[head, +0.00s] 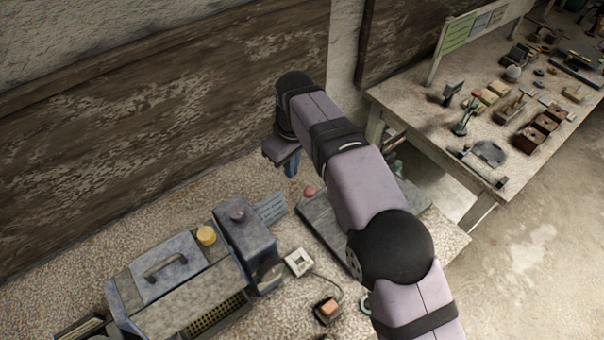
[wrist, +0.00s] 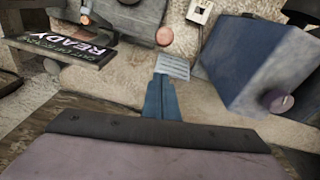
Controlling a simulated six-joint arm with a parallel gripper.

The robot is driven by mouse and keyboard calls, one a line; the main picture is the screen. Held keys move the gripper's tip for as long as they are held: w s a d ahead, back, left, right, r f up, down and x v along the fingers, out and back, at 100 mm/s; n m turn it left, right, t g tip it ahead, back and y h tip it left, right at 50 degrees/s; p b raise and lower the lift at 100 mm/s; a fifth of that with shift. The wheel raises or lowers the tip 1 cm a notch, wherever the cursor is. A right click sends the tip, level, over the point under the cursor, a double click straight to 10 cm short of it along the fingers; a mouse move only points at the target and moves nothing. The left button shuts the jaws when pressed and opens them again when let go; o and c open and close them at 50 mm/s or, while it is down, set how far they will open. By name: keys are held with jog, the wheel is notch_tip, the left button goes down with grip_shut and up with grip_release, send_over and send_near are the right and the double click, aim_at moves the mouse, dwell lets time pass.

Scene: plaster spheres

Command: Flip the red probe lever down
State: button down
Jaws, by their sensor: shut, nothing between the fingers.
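A small dull-red ball (head: 309,191) shows beside a flat grey base (head: 322,224) on the bench. The same ball (wrist: 164,36) is at the top middle of the wrist view, next to the grey base. It may be the knob of the red probe lever; no lever shaft can be made out, and I cannot tell whether it is up or down. My gripper (head: 291,170) is above the bench, near the wall and up and left of the ball in the head view. In the wrist view its blue fingers (wrist: 160,92) are together and empty, apart from the ball.
A blue-grey machine (head: 246,245) with a purple knob (wrist: 277,101) stands close by. A printed card (wrist: 173,66) lies beside it. A READY sign (wrist: 75,48) shows left. The plank wall (head: 160,95) is behind.

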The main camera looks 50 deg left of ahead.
jog(key=shift+w+d+f+p, duration=0.1)
jog(key=shift+d+f+p, duration=0.1)
jog(key=shift+d, duration=0.35)
jog(key=shift+w+d+f+p, duration=0.15)
jog(key=shift+d+p, duration=0.1)
jog(key=shift+d, duration=0.35)
jog(key=shift+w+d+f+p, duration=0.1)
jog(key=shift+d+p, duration=0.1)
jog(key=shift+d, duration=0.35)
jog(key=shift+d+f+b, duration=0.15)
jog(key=shift+b, duration=0.4)
